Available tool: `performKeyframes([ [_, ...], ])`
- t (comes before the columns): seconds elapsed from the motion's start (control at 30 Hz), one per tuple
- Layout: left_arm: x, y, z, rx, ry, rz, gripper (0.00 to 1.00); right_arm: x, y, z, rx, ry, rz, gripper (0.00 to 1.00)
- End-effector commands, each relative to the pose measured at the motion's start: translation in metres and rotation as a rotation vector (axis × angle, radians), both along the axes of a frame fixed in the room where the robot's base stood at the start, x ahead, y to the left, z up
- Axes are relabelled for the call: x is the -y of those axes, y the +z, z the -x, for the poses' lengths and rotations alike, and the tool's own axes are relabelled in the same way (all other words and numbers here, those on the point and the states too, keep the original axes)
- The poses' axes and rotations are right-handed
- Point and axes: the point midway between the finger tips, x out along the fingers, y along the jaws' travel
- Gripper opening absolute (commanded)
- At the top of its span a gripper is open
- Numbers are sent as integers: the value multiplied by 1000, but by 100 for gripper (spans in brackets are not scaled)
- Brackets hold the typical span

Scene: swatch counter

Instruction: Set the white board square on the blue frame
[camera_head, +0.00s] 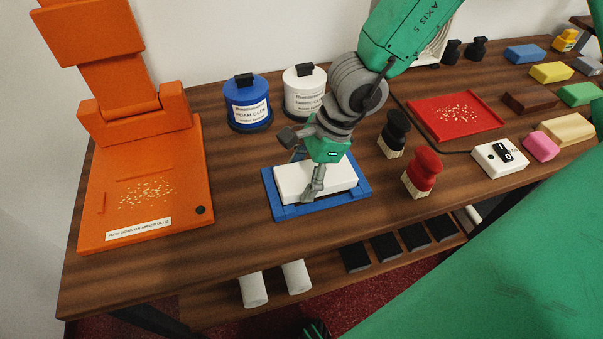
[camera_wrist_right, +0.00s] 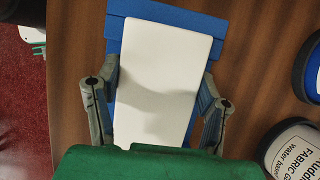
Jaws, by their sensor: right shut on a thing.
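The white board (camera_head: 292,184) is a thick flat block lying over the blue frame (camera_head: 299,211), which is flat on the wooden counter. Their sides run roughly parallel, with blue showing around the board. I cannot tell whether it rests fully on the frame or is held slightly above. My right gripper (camera_head: 306,171) points down from above, shut on the board with a finger at each long side. In the right wrist view the board (camera_wrist_right: 163,70) lies between the fingers, and blue frame (camera_wrist_right: 150,10) shows beyond its far end. My left gripper is not in view.
A blue jar (camera_head: 248,112) and a white jar (camera_head: 304,92) stand behind the frame. Red (camera_head: 422,170) and black (camera_head: 396,130) brushes stand to its right, before a red tray (camera_head: 487,112). An orange press (camera_head: 150,190) stands left. Bare counter lies between press and frame.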

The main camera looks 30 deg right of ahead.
Motion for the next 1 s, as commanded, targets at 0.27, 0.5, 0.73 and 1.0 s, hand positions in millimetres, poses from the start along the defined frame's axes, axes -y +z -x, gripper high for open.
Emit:
performKeyframes([
  [0.27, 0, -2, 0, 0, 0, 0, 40, 0, -2, 0, 1, 0, -1, 77],
  [0.5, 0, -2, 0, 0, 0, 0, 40, 0, -2, 0, 0, 0, -1, 87],
  [0.73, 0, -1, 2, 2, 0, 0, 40, 2, 4, 0, 1, -6, -3, 87],
  [1.0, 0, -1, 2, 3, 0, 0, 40, 16, 38, 2, 6, -8, -8, 87],
])
